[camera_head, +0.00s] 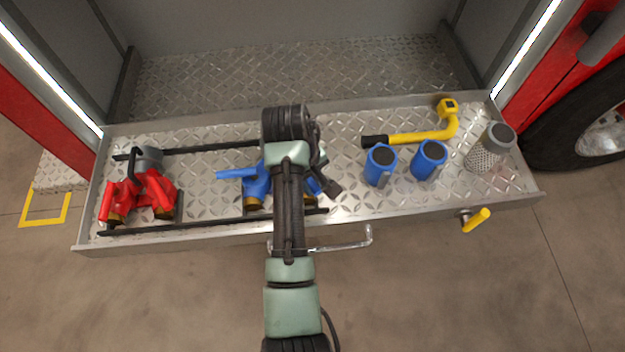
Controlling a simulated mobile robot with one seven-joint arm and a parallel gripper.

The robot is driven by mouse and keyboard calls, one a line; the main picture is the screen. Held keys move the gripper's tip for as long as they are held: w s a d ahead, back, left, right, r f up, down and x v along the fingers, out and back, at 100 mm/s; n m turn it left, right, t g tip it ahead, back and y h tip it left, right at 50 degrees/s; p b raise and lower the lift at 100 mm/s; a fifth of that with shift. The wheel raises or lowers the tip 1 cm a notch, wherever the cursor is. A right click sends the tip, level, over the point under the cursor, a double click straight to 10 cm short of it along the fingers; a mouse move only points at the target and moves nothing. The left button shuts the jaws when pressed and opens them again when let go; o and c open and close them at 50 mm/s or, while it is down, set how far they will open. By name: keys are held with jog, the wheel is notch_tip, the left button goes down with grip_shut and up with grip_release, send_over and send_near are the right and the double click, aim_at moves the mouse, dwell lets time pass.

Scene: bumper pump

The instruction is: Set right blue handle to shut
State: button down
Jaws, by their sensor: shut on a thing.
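The blue two-valve fitting (257,185) sits in the drawer, largely hidden behind my arm. Its left blue handle (236,174) points out to the left. Part of the right blue handle (313,187) shows just right of my arm; the rest of it is covered. My gripper (327,183) is down at this right handle and shut on it. The fingertips are mostly hidden, so the exact grip and the handle's full angle cannot be made out.
The drawer (215,232) has a raised rim and dark rails (205,150). A red valve fitting (137,195) stands at left. Blue cylinders (380,166), a yellow pipe (410,138) and a grey strainer (490,148) stand at right.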

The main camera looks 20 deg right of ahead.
jog(key=shift+d+r, duration=0.1)
dwell(0.8)
jog(key=w+d+n+t+y+p, duration=0.1)
jog(key=w+d+n+p, duration=0.3)
jog(key=n, duration=0.8)
jog(key=shift+d+n+t+y+p, duration=0.3)
jog(key=shift+d+t+y+p, duration=0.15)
jog(key=shift+p, duration=0.7)
jog(key=shift+w, duration=0.15)
jog(key=c, duration=0.8)
grip_release()
jog(key=shift+o, duration=0.2)
